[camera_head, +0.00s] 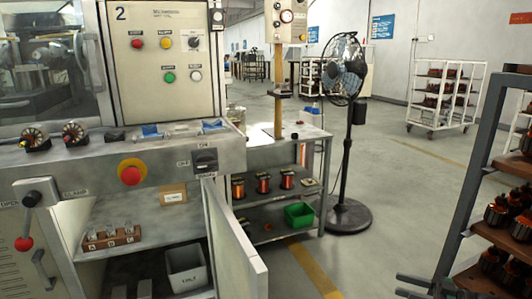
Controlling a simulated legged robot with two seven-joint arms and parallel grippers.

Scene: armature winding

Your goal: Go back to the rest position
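My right gripper (402,285) shows at the bottom edge, right of centre. Its two dark fingers point left with a gap between them, and I see nothing held. It is over the floor, left of the dark rack, apart from anything I can make out. Two small dark upright shapes stand at the bottom edge on the left, in front of the lower shelf. I cannot tell whether they are my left gripper's fingers or things on the shelf.
The control cabinet (165,20) and machine counter (70,162) fill the left, with an open door (237,245). A side table (300,132) holds spools below. A fan (347,150) stands beyond. A dark rack (470,165) with armatures is at right. Floor between is clear.

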